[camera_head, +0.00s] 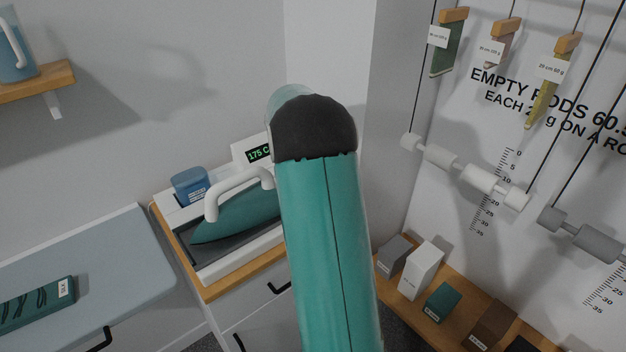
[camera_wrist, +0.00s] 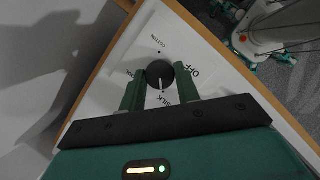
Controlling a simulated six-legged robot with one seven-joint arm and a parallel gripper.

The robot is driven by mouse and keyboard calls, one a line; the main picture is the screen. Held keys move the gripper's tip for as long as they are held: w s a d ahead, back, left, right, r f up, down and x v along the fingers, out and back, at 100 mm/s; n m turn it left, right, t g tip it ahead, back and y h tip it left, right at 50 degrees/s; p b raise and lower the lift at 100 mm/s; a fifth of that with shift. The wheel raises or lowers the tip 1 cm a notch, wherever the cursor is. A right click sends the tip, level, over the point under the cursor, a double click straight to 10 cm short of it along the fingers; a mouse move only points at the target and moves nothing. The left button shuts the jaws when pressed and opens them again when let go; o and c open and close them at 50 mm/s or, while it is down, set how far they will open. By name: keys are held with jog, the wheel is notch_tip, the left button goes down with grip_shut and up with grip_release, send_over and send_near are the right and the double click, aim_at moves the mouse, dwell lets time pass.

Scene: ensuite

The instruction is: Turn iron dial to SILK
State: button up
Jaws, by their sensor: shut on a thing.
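The dark round dial (camera_wrist: 160,72) sits on a white panel in the wrist view. Its white pointer line points down the picture, towards the partly covered SILK label (camera_wrist: 165,100). OFF (camera_wrist: 193,72) is at the dial's right and another label stands above it; one at the left is mostly hidden by a finger. My gripper (camera_wrist: 160,78) is shut on the dial, one finger on each side. In the head view the teal iron (camera_head: 238,213) with a white handle rests on its station (camera_head: 243,252). My arm hides the dial and gripper there.
A display (camera_head: 258,153) at the station reads 175 C. A blue container (camera_head: 190,185) stands behind the iron. An ironing board (camera_head: 85,275) is at the left. A low wooden shelf with small boxes (camera_head: 423,268) and hanging rods are at the right.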

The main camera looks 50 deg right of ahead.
dwell(0.3)
jog(key=o, duration=1)
jog(key=v, duration=1.4)
jog(key=shift+f, duration=0.1)
